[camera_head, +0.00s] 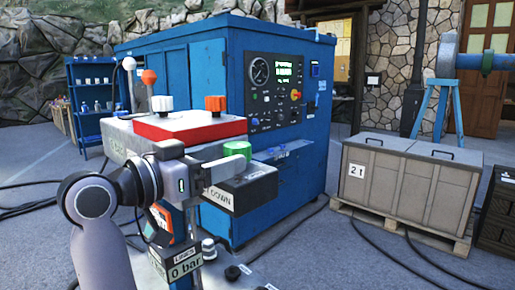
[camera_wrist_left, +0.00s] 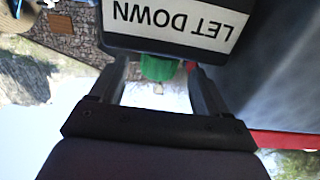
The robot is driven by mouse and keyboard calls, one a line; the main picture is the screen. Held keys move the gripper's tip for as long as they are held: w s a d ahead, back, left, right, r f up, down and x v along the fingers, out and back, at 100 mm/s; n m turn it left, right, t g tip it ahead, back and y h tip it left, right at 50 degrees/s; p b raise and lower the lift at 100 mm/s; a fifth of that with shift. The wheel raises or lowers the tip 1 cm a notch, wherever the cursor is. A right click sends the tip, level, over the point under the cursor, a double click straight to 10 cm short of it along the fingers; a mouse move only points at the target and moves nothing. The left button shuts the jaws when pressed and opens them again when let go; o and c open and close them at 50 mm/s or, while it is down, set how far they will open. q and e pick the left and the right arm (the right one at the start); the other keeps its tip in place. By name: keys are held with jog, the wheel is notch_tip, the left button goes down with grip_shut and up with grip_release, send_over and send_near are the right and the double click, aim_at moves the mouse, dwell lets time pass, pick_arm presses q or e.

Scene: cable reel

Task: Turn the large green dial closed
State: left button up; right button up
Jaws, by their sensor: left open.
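The large green dial (camera_head: 237,149) sits on top of a dark box whose white label (camera_head: 218,198) reads LET DOWN. My left gripper (camera_head: 236,161) is at the dial's near side in the head view, its fingers partly hiding the dial's lower part. In the left wrist view the green dial (camera_wrist_left: 158,68) shows in the gap between the two open fingers of my left gripper (camera_wrist_left: 157,70), partly hidden behind the LET DOWN box (camera_wrist_left: 180,22). I cannot tell whether either finger touches the dial. My right gripper is not in view.
A red-topped panel (camera_head: 190,127) with white and orange knobs stands just behind my left wrist. A blue machine cabinet (camera_head: 225,70) with gauge and switches is behind. A grey crate (camera_head: 405,190) stands right. Cables lie on the floor.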

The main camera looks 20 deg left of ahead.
aim_at(245, 151)
pick_arm(q)
jog(key=shift+p+x, duration=0.35)
jog(key=shift+x, duration=3.15)
jog(key=c, duration=0.9)
